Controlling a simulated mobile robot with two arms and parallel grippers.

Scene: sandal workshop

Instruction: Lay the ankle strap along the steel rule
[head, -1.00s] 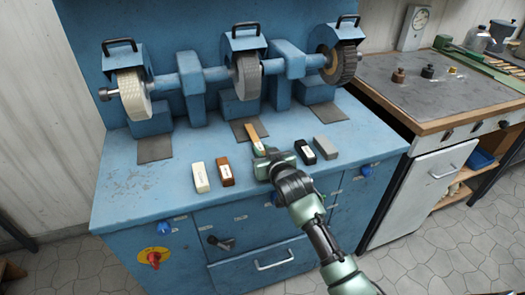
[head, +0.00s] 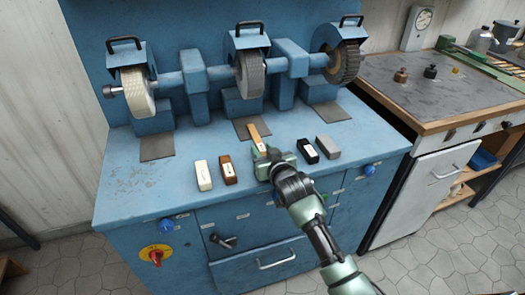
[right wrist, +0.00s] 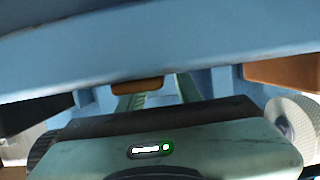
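Neither an ankle strap nor a steel rule can be made out in these views. My right gripper (head: 272,163) is low over the front of the blue bench top, at the near end of a tan bar (head: 256,135). In the right wrist view its two green fingers (right wrist: 160,98) look apart, with blue surface between them. A brown end (right wrist: 138,87), perhaps the tan bar, shows beyond the fingers. I cannot tell whether they touch it. My left gripper is not in view.
White (head: 203,175), brown (head: 228,170), black (head: 304,151) and grey (head: 328,146) bars lie on either side of my right gripper. A blue machine with several wheels (head: 249,74) stands behind. A grey-topped workbench (head: 405,92) is at the right.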

